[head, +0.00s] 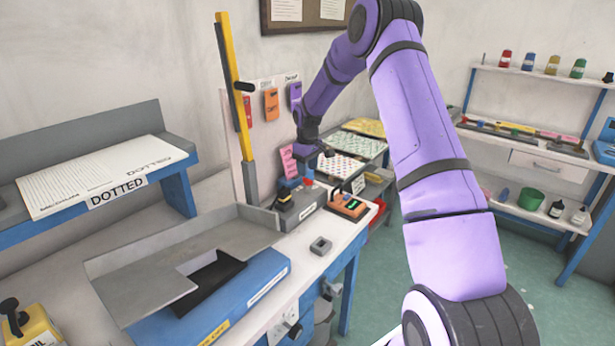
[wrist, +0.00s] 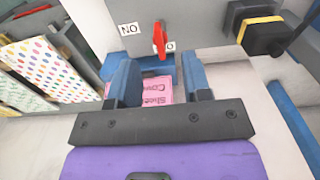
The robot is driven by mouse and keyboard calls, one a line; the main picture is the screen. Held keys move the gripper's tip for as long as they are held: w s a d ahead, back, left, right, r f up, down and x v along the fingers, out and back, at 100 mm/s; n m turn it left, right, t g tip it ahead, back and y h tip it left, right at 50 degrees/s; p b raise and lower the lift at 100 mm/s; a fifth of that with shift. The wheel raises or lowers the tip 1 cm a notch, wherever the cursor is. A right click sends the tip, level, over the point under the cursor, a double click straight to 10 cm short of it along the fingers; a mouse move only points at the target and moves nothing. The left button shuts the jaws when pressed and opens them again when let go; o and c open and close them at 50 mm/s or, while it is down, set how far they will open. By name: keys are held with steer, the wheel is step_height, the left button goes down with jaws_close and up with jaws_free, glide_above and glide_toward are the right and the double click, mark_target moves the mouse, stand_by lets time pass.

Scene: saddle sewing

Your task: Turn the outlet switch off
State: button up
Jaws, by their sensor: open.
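A small white plate with a dark part (head: 286,325) on the front of the blue-legged workbench looks like the outlet. Its switch is too small to make out, so I cannot tell its position. My gripper (head: 302,168) is at the far end of the bench, well away from that plate. In the wrist view my gripper (wrist: 158,82) has its two blue fingers apart with nothing held between them. A pink card (wrist: 158,91) shows beyond the gap. A red lever (wrist: 160,38) stands beyond the fingertips beside a label reading "NO"; a second label is partly hidden.
A grey tray on a blue base (head: 262,270) fills the front of the bench. A yellow upright post (head: 234,75) stands behind it. An orange device (head: 348,207) and a small grey block (head: 320,245) sit near the right edge.

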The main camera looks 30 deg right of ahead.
step_height(320, 180, up, 6)
steer(key=shift+r, duration=0.25)
stand_by(0.5)
step_height(320, 180, up, 11)
steer(key=t, duration=0.1)
glide_above(307, 179)
steer(key=s+a, duration=0.5)
steer(key=s, duration=0.1)
steer(key=s+a+r+m+t+h, duration=0.1)
steer(key=s+a+r, duration=0.2)
steer(key=s+r, duration=0.25)
steer(key=s+a+r+m, duration=0.1)
steer(key=s+a+r, duration=0.25)
steer(key=s, duration=0.25)
steer(key=s+a+r+m+t, duration=0.1)
steer(key=s+a, duration=0.2)
steer(key=s, duration=1)
steer(key=s+a+r+m+t+y, duration=0.1)
steer(key=s+a+t, duration=0.1)
steer(key=s, duration=1.2)
steer(key=shift+s+a+r, duration=0.3)
steer(key=shift+a, duration=0.45)
steer(key=shift+w, duration=0.15)
steer(key=shift+c, duration=0.5)
